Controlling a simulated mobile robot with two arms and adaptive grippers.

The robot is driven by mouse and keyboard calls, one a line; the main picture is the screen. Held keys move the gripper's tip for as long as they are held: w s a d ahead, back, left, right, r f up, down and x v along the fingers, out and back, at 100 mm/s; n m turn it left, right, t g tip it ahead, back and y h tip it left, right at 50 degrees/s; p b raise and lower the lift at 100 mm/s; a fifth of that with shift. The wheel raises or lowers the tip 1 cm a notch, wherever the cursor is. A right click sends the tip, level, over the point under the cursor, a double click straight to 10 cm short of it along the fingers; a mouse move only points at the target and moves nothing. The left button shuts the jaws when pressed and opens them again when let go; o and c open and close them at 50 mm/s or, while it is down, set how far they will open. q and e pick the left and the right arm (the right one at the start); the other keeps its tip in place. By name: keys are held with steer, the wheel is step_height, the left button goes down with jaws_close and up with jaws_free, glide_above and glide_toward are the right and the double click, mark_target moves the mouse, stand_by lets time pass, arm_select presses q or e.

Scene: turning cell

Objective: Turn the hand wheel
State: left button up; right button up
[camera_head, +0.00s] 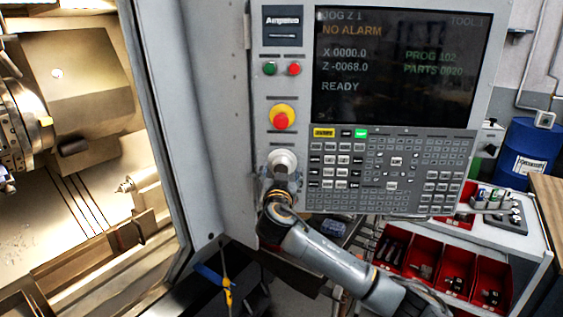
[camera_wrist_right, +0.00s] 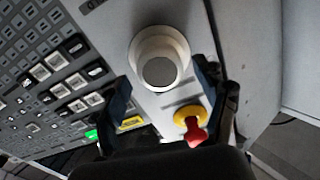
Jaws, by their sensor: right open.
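The hand wheel (camera_head: 283,159) is a pale grey round knob on the control panel, below the red emergency stop button. In the right wrist view the hand wheel (camera_wrist_right: 160,58) shows its round face just ahead of the fingers. My right gripper (camera_head: 279,182) is at the hand wheel, reaching up from below and partly covering its lower side. In the wrist view the right gripper (camera_wrist_right: 163,84) is open, with one dark finger on each side of the wheel's line. I cannot tell whether the fingers touch it. My left gripper is not in view.
The screen (camera_head: 400,65) reads JOG Z 1, NO ALARM, Z -0068.0. The emergency stop (camera_head: 282,118) is close above the wheel; the keypad (camera_head: 385,172) is to its right. The open lathe chamber (camera_head: 80,190) is at left. A cart with red bins (camera_head: 440,262) stands lower right.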

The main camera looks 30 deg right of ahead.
steer(key=shift+x, duration=0.85)
steer(key=shift+c, duration=0.4)
